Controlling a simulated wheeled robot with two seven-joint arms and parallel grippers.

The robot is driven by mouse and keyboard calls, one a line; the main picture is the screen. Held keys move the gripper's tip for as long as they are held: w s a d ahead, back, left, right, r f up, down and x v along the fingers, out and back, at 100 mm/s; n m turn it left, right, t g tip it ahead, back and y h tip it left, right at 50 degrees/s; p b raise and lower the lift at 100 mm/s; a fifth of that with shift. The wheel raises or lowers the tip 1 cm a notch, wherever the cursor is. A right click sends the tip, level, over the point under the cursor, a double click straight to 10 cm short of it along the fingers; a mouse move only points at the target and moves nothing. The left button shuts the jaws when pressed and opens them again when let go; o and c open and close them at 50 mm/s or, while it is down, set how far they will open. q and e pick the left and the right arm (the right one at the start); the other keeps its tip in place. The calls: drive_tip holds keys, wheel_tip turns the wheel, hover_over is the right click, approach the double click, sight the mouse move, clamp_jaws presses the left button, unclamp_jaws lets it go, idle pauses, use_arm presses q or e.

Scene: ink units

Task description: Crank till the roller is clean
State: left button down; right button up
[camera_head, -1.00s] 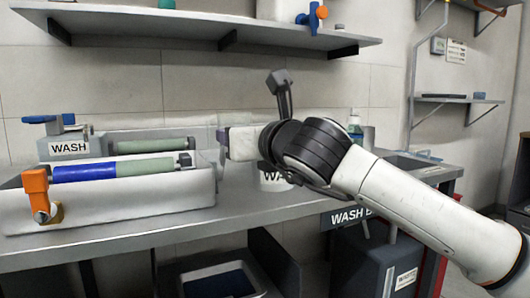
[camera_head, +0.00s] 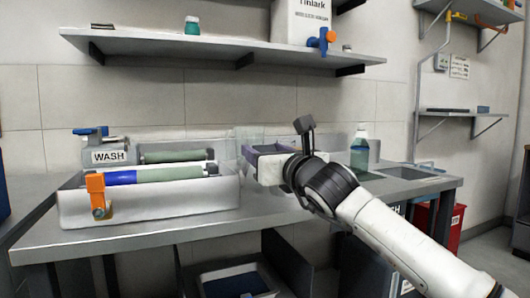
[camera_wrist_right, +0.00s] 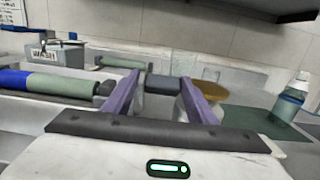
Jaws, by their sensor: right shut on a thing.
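The roller (camera_head: 170,174), part blue and part pale green, lies across a white trough (camera_head: 160,208). It also shows in the right wrist view (camera_wrist_right: 62,86). An orange crank (camera_head: 96,188) sits at the trough's left end. My right gripper (camera_head: 250,153) is right of the trough, apart from roller and crank. Its purple fingers (camera_wrist_right: 158,92) are closed on a dark grey block (camera_wrist_right: 164,84), seen between the tips in the right wrist view; I cannot tell what it belongs to. My left gripper is out of view.
A grey unit marked WASH (camera_head: 108,154) with a green roller (camera_head: 172,155) stands behind the trough. A clear bottle (camera_head: 359,150) stands right of my gripper. A shelf (camera_head: 225,48) hangs above. The bench front (camera_head: 150,240) is bare.

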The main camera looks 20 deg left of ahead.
drive_tip(key=shift+w+d+h, duration=0.3)
drive_tip(key=shift+w+d, duration=0.1)
drive_tip(key=shift+d, duration=0.05)
drive_tip(key=o, duration=1.3)
drive_tip(key=shift+d, duration=0.1)
drive_tip(key=shift+s+a, duration=0.2)
drive_tip(key=v, duration=1)
drive_tip(key=shift+s+d+f+b, duration=0.1)
drive_tip(key=shift+s+f+b, duration=0.05)
drive_tip(key=shift+b, duration=0.2)
